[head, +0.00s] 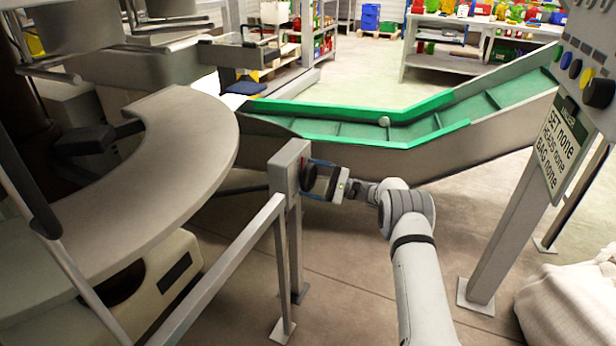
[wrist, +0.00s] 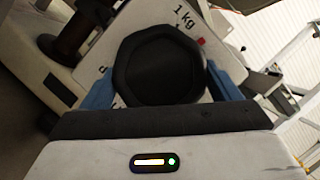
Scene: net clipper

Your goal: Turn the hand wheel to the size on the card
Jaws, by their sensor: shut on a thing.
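The hand wheel is a black, many-sided knob (wrist: 165,65) on a pale plate in the wrist view. The plate reads "1 kg" and has a small red mark at its upper right. In the head view the wheel (head: 308,178) sits on the grey box on a post, partly hidden by my gripper (head: 318,178). My gripper's blue fingers, also in the wrist view (wrist: 160,88), are shut on opposite sides of the wheel. The card (head: 558,146) on the right-hand panel reads "SET none", "READS none", "BAG none".
A grey rail (head: 235,262) runs from the box's post toward the front left. A curved table (head: 190,135) stands on the left. A green conveyor (head: 350,130) passes behind my gripper. A white sack (head: 570,305) lies at the lower right.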

